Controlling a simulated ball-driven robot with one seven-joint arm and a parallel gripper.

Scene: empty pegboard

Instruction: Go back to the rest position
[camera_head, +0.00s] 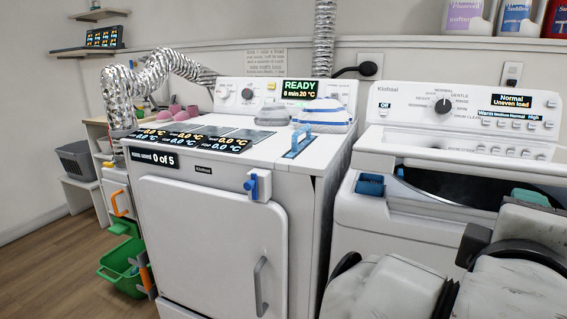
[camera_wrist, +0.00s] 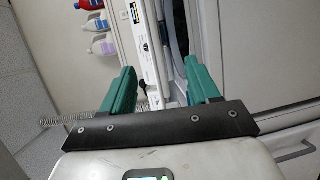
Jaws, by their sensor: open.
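My gripper (camera_wrist: 160,78) shows in the wrist view with its two green fingers spread apart and nothing between them. Beyond the fingers are a white panel edge and a dark gap beside it. In the head view my arm fills the bottom right corner, in front of the washer (camera_head: 345,205). A teal piece shows at the washer's dark opening in the head view; I cannot tell whether it is a finger of mine.
The white dryer (camera_head: 215,235) stands left of the washer, its front door shut. Folded striped cloths (camera_head: 322,115) lie on its top. A green bin (camera_head: 122,265) is on the floor at left. Bottles (camera_head: 465,15) stand on the shelf. Open floor lies at the lower left.

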